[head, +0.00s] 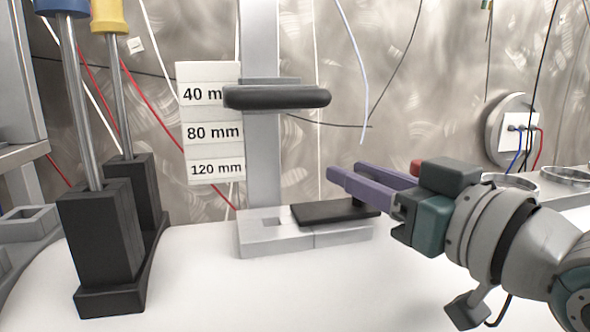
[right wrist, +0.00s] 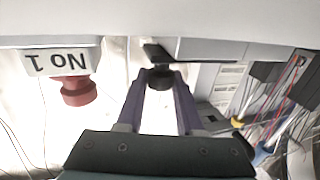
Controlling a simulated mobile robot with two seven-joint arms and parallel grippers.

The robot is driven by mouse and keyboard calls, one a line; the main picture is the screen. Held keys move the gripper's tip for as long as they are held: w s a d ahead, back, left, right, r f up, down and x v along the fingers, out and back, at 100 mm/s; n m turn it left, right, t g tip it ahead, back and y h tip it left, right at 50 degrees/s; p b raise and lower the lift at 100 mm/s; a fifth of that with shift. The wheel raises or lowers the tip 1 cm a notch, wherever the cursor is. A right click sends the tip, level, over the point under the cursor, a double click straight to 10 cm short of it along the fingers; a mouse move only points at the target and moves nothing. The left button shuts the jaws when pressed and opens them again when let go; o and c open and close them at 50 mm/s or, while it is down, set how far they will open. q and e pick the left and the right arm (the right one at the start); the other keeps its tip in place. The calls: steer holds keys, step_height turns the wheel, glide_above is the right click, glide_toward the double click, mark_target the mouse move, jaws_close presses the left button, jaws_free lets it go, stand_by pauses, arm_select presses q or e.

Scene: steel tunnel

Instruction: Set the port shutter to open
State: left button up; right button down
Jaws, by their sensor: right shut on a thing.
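The port shutter is a flat black plate (head: 325,213) lying on the right part of a light grey base (head: 262,244). A small square opening (head: 268,221) shows uncovered in the base, to the left of the plate. My right gripper (head: 345,178) comes in from the right with purple fingers above the plate's right end. In the right wrist view its fingers are shut on the shutter's short black knob (right wrist: 160,80), with the dark plate (right wrist: 155,52) beyond. My left gripper is not in view.
A grey column with a black bar handle (head: 280,97) and a millimetre scale card (head: 210,133) rises behind the base. Black tool holders (head: 100,235) stand at left. A red knob (right wrist: 78,92) is near an "ON 1" label (right wrist: 62,62). The white surface in front is clear.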

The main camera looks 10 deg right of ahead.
steer(key=shift+d, duration=0.25)
steer(key=c, duration=0.5)
jaws_free()
steer(key=shift+c, duration=0.2)
steer(key=shift+s, duration=0.1)
steer(key=b+v, duration=0.1)
steer(key=v, duration=0.8)
steer(key=shift+s+d, duration=0.1)
steer(key=shift+s, duration=0.25)
